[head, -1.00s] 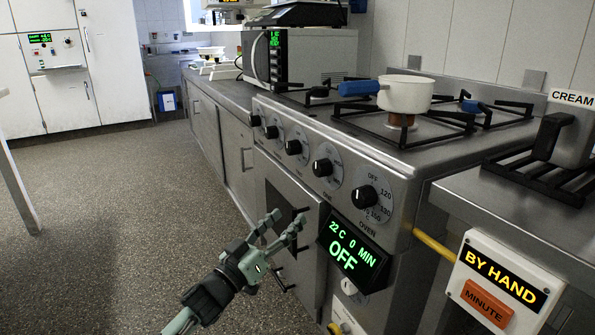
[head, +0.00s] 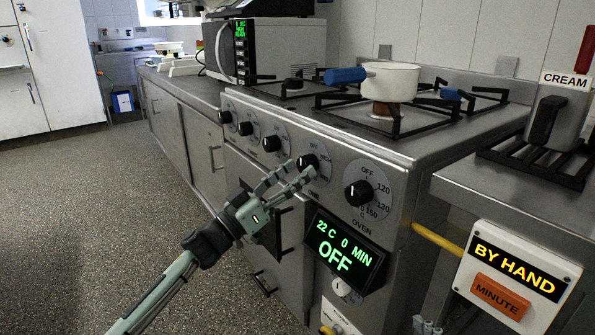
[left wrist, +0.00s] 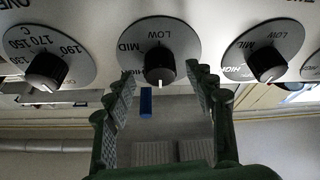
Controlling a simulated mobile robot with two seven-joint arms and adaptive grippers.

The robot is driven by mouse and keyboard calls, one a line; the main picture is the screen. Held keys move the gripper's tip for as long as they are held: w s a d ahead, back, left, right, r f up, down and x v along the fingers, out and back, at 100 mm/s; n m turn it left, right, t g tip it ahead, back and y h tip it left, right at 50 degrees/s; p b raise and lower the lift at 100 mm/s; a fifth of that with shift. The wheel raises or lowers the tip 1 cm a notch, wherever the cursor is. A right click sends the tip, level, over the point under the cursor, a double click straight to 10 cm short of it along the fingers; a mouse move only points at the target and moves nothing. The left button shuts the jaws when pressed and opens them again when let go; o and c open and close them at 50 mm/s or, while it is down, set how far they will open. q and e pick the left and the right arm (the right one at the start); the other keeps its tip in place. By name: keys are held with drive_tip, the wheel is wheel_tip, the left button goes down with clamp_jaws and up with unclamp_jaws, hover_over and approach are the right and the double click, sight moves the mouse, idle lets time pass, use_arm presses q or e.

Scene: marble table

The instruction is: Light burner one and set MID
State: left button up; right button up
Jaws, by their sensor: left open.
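A row of black burner knobs on round grey dials runs along the stove front. The burner knob (head: 307,163) beside the oven knob (head: 359,194) is at the tips of my left gripper (head: 292,173). In the left wrist view the open, empty fingers (left wrist: 160,85) point at that knob (left wrist: 159,66), one on each side and seemingly just short of it. Its dial shows LOW and MID, and its white mark points down in that view. A white pot (head: 391,82) with a blue handle stands on a burner. Part of my right gripper (head: 427,326) shows at the bottom edge.
The oven display (head: 345,246) reads 22 C, 0 MIN, OFF, below the knobs. A BY HAND box (head: 515,272) with an orange MINUTE button is at the right. Another burner dial (left wrist: 268,52) is close beside the fingers. The floor at left is clear.

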use_arm(q)
drive_tip(key=shift+w+d+r, duration=0.2)
drive_tip(key=shift+w+d, duration=0.15)
drive_tip(key=shift+d, duration=0.05)
drive_tip(key=c, duration=1.1)
drive_tip(key=shift+c, duration=0.2)
drive_tip(key=shift+m, duration=0.3)
